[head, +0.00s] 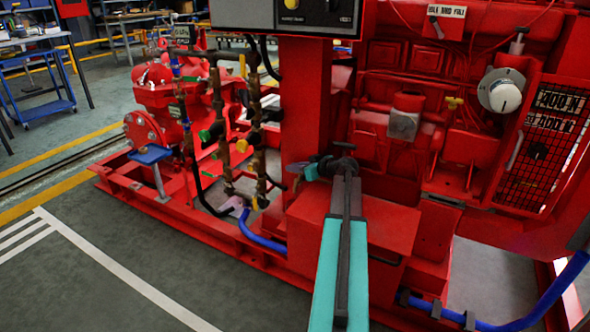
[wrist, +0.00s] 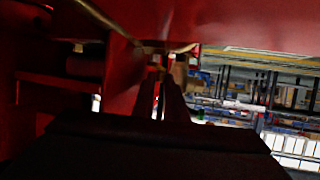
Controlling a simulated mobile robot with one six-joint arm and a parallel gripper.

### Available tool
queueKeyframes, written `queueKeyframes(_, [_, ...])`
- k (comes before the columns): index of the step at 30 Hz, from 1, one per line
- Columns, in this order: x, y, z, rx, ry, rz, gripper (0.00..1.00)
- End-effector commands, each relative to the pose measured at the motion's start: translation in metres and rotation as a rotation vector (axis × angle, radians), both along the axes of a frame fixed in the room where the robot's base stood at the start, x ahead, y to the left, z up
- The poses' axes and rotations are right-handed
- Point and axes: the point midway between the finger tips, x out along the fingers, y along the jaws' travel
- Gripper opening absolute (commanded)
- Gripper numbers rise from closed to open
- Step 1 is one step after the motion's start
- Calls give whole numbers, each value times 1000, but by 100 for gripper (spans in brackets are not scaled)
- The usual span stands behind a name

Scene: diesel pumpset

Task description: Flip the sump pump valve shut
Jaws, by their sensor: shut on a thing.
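My arm reaches forward in the head view, and its dark wrist end sits in front of the red pumpset frame, right of the upright pipes. The gripper's fingertips are hard to make out there. In the wrist view my gripper (wrist: 160,86) has its dark fingers close together, shut on a small part at a brass-coloured fitting (wrist: 179,69). The part is small and dark, and mostly hidden by the fingers. I take it for the valve handle, but its angle cannot be told. Other valve handles show on the pipes in the head view, one green (head: 205,135) and one yellow (head: 242,146).
A red column (head: 304,110) stands behind my wrist, with a control box (head: 290,15) above. The red engine (head: 400,80) fills the right. A blue hose (head: 262,240) runs low by the base. Open grey floor (head: 110,270) lies at the left.

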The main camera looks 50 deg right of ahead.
Motion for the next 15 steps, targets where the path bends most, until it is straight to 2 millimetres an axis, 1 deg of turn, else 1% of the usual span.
queueKeyframes(9, [0,-1,0,0,0,-8,0])
queueKeyframes(10, [0,-1,0,0,0,-8,17])
queueKeyframes(11, [0,-1,0,0,0,-8,20])
queueKeyframes(15, [0,-1,0,0,0,-6,20])
